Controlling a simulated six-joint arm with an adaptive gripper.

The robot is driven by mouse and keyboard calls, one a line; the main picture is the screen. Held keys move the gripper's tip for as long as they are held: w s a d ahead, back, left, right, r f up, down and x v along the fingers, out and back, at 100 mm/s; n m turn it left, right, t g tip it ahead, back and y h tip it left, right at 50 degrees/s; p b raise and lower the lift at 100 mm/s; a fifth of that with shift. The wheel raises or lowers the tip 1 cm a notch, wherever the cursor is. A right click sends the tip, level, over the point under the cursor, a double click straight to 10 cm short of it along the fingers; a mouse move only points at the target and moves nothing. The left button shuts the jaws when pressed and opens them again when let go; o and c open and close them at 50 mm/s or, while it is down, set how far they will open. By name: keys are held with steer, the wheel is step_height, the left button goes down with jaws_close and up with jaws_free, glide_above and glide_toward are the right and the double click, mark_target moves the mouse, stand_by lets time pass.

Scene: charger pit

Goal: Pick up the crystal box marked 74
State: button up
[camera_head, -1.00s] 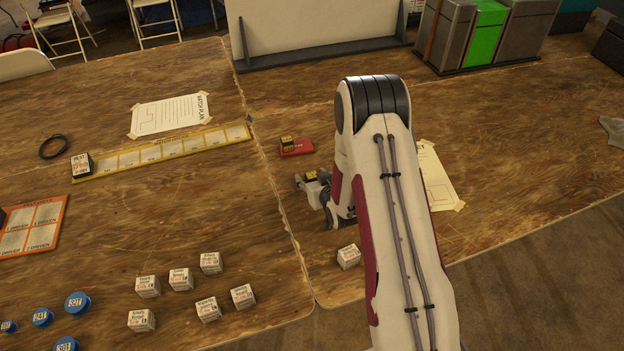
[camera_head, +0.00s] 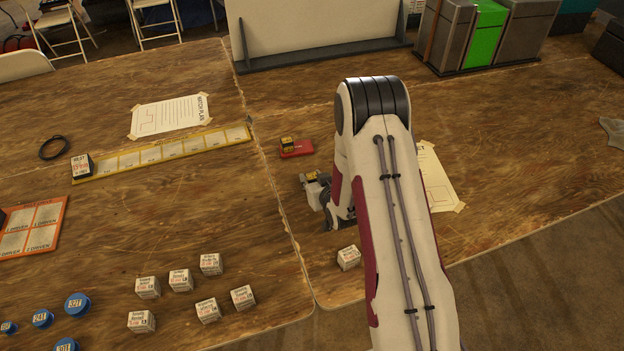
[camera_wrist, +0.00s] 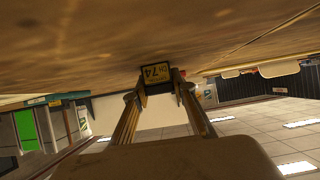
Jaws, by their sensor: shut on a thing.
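The crystal box marked 74 (camera_wrist: 156,75) is small and dark with a yellow label, and its 74 reads clearly in the wrist view. My gripper (camera_wrist: 154,86) has one finger on each side of it and is shut on it. In the head view my gripper (camera_head: 308,186) is low over the right-hand table, left of my arm. The box's yellow top (camera_head: 313,175) shows there at the fingers. I cannot tell whether the box touches the table.
A similar black and yellow box (camera_head: 287,143) sits on a red tray (camera_head: 303,148) just behind my gripper. A white cube (camera_head: 348,258) stands in front. Several white cubes and blue round pieces (camera_head: 77,304) lie at front left. A yellow strip (camera_head: 182,147) lies at left.

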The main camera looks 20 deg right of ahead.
mark_target(312, 176)
steer(key=shift+r, duration=0.15)
steer(key=shift+r, duration=4.85)
